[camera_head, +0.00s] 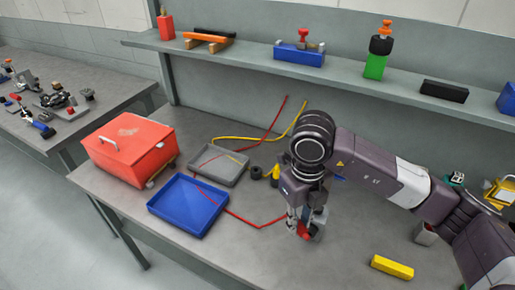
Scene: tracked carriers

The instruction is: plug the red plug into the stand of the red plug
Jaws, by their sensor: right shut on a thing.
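My right gripper (303,227) points down over the bench, right of the blue tray. It is shut on the red plug (305,234), which shows as a small red piece between and below its fingers. A thin red cable (240,218) runs left from the plug, across the blue tray, and up toward the back of the bench. A small grey part shows right beside the fingers; I cannot tell whether it is the red plug's stand or part of my gripper. The plug's tip is hidden. My left gripper is not in view.
A blue tray (160,211), a grey tray (195,167) and a red box (103,168) stand to the left. A yellow plug (275,173) with a yellow cable stands behind my gripper. A yellow block (392,267) lies front right. The bench front is mostly clear.

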